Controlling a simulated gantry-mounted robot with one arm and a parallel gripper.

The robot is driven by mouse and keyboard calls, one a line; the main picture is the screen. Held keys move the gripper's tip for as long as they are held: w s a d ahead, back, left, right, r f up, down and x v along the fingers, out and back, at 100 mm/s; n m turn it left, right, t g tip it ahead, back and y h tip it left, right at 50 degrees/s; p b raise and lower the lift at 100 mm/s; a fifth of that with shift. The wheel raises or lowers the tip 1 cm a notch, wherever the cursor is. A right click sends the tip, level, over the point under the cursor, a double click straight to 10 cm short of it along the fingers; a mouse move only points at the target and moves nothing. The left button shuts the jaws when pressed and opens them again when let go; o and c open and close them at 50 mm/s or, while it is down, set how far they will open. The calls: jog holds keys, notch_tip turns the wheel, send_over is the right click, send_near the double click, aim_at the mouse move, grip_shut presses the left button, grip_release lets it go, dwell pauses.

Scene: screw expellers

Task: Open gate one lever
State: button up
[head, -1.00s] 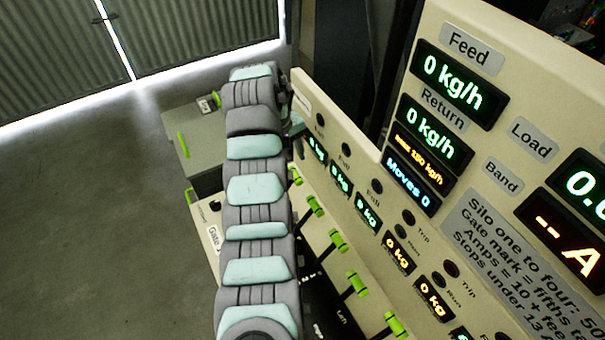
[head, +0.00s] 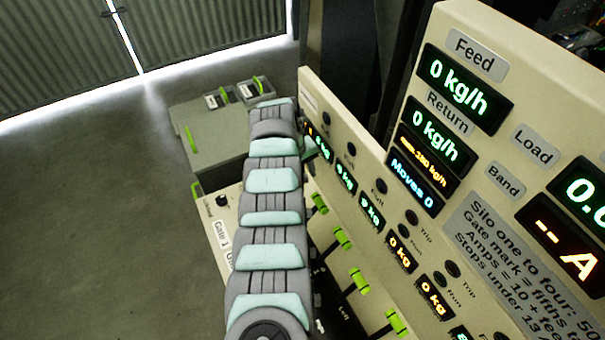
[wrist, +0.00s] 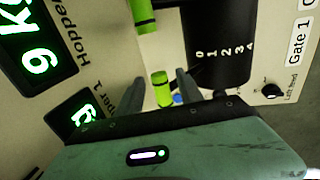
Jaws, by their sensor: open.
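My gripper (wrist: 159,80) is open in the wrist view, with its two grey fingers on either side of a green lever handle (wrist: 162,92). I cannot tell whether they touch it. A dark panel marked 0 to 4 (wrist: 222,58) is to the right of the handle, with the "Gate 1" label (wrist: 298,45) beyond it. A second green handle (wrist: 145,15) is at the top. In the head view my arm hides the gripper and the near lever; the "Gate 1" label (head: 222,233) shows left of the arm.
Several more green-handled levers (head: 341,238) run along the console to the right of my arm. The upright display panel (head: 470,130) stands close beside them. A grey box (head: 205,140) with green handles is at the back left. Open floor (head: 90,230) is on the left.

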jog(key=shift+c, duration=0.2)
grip_shut()
dwell(1.1)
